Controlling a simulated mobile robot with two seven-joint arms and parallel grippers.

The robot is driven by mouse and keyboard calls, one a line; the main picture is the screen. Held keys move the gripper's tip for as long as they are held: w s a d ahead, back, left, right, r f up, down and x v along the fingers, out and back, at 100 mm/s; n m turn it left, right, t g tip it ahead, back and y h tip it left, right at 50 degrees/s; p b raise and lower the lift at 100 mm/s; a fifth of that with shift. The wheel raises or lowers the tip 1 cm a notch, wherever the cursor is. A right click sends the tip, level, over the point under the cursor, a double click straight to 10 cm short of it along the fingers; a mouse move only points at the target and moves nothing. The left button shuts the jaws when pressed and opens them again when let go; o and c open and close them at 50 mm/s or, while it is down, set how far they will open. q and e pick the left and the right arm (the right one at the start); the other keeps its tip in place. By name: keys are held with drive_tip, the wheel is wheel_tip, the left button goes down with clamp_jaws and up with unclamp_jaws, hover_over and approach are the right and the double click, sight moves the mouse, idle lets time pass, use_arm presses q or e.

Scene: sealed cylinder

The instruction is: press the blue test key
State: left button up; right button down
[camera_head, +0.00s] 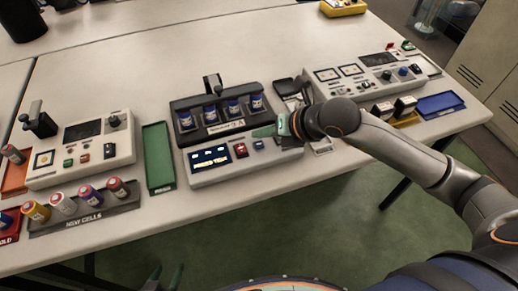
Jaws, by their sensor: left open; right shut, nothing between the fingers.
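The blue test key (258,145) is a small blue button on the front panel of the middle grey unit (225,174). It is right of a red key (240,150) and a lit display (210,157). My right gripper (256,132) comes in from the right, shut and empty. Its greenish fingertips are just behind and above the blue key in the picture; I see no clear contact with the key. What appear to be my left gripper's fingers (165,277) show low at the bottom edge, open and empty, below the table's front edge.
Several blue cells (209,114) stand in the unit's dark rack behind the keys. A green tray (158,157) lies to its left, beside a rack of new cells (82,213). Another instrument panel (360,75) stands right, with a blue tray (440,104).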

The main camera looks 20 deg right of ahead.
drive_tip(key=shift+f, duration=0.55)
use_arm(q)
drive_tip(key=shift+w+d+r, duration=0.4)
drive_tip(key=shift+w+d, duration=0.2)
drive_tip(key=shift+w, duration=0.2)
drive_tip(key=shift+s+a+f, duration=0.1)
drive_tip(key=shift+s+f, duration=0.15)
drive_tip(key=shift+s, duration=0.1)
drive_tip(key=shift+w, duration=0.1)
use_arm(e)
drive_tip(key=shift+f, duration=0.1)
use_arm(q)
drive_tip(key=shift+w+f+b, duration=0.15)
drive_tip(key=shift+f+b, duration=0.25)
drive_tip(key=shift+b, duration=0.25)
use_arm(e)
drive_tip(key=shift+f, duration=0.3)
